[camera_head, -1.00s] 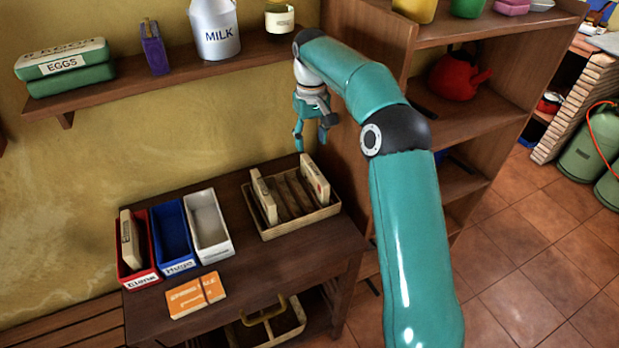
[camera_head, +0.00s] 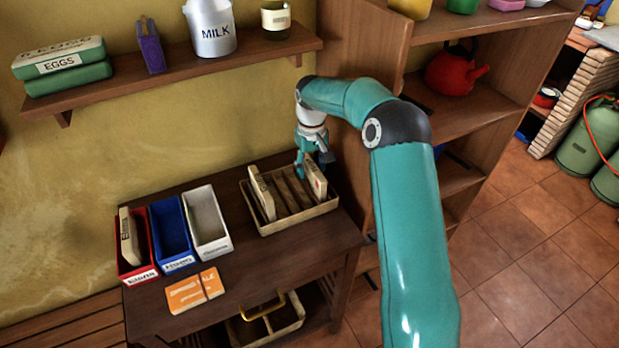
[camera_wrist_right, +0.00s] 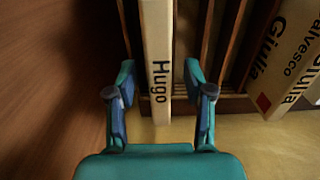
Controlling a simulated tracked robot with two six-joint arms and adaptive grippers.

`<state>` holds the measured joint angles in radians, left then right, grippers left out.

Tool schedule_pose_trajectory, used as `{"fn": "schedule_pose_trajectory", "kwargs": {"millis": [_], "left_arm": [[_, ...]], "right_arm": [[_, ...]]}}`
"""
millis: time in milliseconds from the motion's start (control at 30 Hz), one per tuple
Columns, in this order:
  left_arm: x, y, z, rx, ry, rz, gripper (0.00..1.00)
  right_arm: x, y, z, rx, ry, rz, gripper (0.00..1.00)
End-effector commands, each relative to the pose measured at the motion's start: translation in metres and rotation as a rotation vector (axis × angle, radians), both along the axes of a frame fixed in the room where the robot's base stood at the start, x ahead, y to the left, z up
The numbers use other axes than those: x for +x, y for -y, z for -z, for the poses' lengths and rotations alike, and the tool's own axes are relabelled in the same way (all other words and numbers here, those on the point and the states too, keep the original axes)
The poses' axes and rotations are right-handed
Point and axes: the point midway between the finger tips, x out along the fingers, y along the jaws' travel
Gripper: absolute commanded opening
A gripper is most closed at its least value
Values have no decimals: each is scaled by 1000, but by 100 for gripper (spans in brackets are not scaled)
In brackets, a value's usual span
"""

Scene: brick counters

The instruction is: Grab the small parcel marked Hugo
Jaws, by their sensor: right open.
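The small parcel marked Hugo (camera_wrist_right: 157,60) stands on edge in a slotted tray (camera_head: 265,231). In the head view the Hugo parcel (camera_head: 316,181) is at the tray's right end, its label not readable there. My right gripper (camera_wrist_right: 158,85) is open, with one finger on each side of the Hugo parcel and gaps to it. In the head view my right gripper (camera_head: 313,165) is low at the tray's back right corner, partly hiding the parcel. A parcel marked Giulia (camera_wrist_right: 285,60) stands at the tray's other end. My left gripper is not in view.
Red (camera_head: 138,274), blue (camera_head: 178,262) and white (camera_head: 216,249) bins stand left of the tray; the red one holds a parcel (camera_head: 129,238). An orange booklet (camera_head: 195,291) lies in front. A shelf unit (camera_head: 385,60) rises close to my right arm.

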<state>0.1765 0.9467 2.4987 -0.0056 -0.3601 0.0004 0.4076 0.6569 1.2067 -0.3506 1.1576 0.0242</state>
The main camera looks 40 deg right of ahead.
Motion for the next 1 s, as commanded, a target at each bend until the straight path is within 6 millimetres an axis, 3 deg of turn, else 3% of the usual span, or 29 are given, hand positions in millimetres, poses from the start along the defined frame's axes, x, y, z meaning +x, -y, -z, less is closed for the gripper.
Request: {"fn": "schedule_pose_trajectory", "kwargs": {"millis": [133, 433, 767, 1000], "left_arm": [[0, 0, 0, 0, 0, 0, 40], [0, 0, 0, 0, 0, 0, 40], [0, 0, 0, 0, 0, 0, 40], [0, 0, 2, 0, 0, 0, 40]], "right_arm": [[0, 0, 0, 0, 0, 0, 49], [0, 0, -1, 0, 0, 0, 0], [0, 0, -1, 0, 1, 0, 0], [1, 0, -13, -1, 3, -1, 0]]}}
